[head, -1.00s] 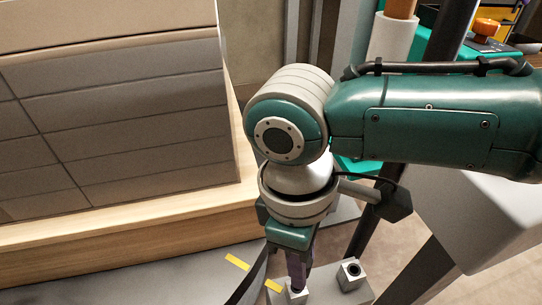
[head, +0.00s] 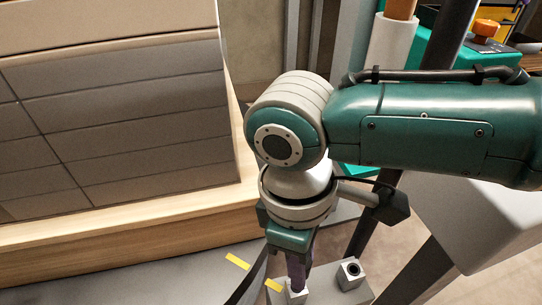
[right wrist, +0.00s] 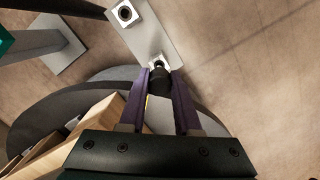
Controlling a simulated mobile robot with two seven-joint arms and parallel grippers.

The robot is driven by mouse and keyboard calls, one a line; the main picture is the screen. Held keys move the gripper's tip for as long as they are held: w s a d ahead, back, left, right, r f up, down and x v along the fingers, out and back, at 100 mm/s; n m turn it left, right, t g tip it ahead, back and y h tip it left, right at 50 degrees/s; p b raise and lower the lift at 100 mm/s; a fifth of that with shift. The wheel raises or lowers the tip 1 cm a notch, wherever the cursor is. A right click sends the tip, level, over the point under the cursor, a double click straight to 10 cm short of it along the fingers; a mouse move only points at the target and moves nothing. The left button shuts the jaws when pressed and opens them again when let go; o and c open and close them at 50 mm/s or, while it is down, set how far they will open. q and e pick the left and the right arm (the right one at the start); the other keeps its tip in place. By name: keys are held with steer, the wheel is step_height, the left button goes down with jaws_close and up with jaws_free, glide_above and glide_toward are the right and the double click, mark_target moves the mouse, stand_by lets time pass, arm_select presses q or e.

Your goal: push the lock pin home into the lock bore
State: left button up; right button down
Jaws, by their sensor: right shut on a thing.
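My right gripper (head: 297,281) points down at a small white block (head: 296,297) on a grey plate. In the right wrist view its two purple fingers (right wrist: 160,80) are shut on a dark lock pin (right wrist: 160,84). The pin's far end is at the white block (right wrist: 158,63), whose top opening shows just beyond it. How deep the pin sits in that bore I cannot tell. A second white block with an open dark bore (head: 352,270) stands to the right in the head view; it also shows in the wrist view (right wrist: 125,13). My left gripper is not in view.
A tall stack of grey-brown reams (head: 120,120) stands on a wooden pallet (head: 130,235) to the left of my arm. Yellow marks (head: 237,262) lie on the grey surface. Bare floor (right wrist: 250,60) lies right of the plate in the wrist view.

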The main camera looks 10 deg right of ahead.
steer(key=shift+f+b, duration=0.7)
steer(key=shift+f, duration=0.3)
steer(key=shift+f+b, duration=1.3)
steer(key=shift+f, duration=0.4)
steer(key=c, duration=0.5)
jaws_free()
steer(key=shift+r, duration=0.1)
steer(key=shift+r, duration=0.1)
steer(key=r+p, duration=0.2)
steer(key=r, duration=0.1)
steer(key=r+p, duration=0.2)
steer(key=r, duration=0.1)
steer(key=a+r+p, duration=0.1)
steer(key=r+p, duration=0.1)
steer(key=r, duration=0.1)
steer(key=shift+w+r, duration=0.35)
